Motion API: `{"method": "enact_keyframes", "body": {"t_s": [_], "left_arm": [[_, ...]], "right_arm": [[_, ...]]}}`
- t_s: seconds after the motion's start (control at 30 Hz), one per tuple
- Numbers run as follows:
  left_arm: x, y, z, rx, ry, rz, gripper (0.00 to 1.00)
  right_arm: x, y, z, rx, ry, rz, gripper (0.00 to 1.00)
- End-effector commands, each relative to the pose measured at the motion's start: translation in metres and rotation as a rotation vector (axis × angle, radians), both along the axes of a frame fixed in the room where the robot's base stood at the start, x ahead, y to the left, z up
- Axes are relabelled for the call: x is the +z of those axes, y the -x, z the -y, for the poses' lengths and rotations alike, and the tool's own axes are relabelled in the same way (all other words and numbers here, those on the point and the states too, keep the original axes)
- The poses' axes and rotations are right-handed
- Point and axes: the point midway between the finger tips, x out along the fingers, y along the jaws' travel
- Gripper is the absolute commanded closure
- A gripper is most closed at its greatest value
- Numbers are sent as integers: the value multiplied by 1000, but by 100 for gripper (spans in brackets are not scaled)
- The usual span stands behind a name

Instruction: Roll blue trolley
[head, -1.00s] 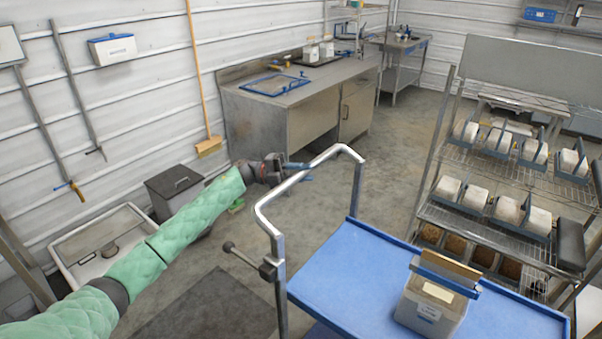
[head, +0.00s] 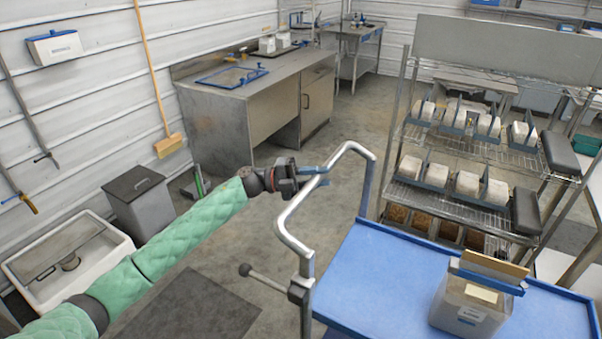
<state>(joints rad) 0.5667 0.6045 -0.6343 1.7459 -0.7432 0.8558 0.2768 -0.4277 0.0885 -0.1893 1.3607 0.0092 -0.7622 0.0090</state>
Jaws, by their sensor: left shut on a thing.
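The blue trolley (head: 391,267) stands at the lower right, with a blue deck and a bent silver push handle (head: 293,229) on its left end. My left gripper (head: 318,176) reaches in from the left on a green padded arm. Its blue fingers are shut on the handle at its upper left part. A clear container (head: 466,308) with a blue and tan top stands upright on the deck. My right gripper is out of view.
A wire rack (head: 468,200) with white blocks in blue trays stands behind the trolley at right. A steel workbench (head: 245,110) is at the back. A white sink (head: 65,262) and grey bin (head: 142,205) are at left. Open floor lies between bench and trolley.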

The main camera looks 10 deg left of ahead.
Motion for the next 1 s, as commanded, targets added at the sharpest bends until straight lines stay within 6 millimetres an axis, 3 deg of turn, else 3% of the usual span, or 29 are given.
{"method": "enact_keyframes", "body": {"t_s": [0.2, 0.4, 0.93, 0.97, 1.0], "left_arm": [[-2, 10, 27, -1, -2, -2, 100], [-2, 15, 40, -1, -1, -2, 100], [-2, 18, 46, -4, -2, -2, 100], [-3, 18, 46, -4, -2, -2, 71], [-2, 17, 46, -4, -2, -2, 63]], "right_arm": [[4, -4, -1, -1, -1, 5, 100], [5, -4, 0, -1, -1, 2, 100], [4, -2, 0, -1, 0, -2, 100], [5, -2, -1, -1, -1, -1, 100], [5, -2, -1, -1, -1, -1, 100]]}}
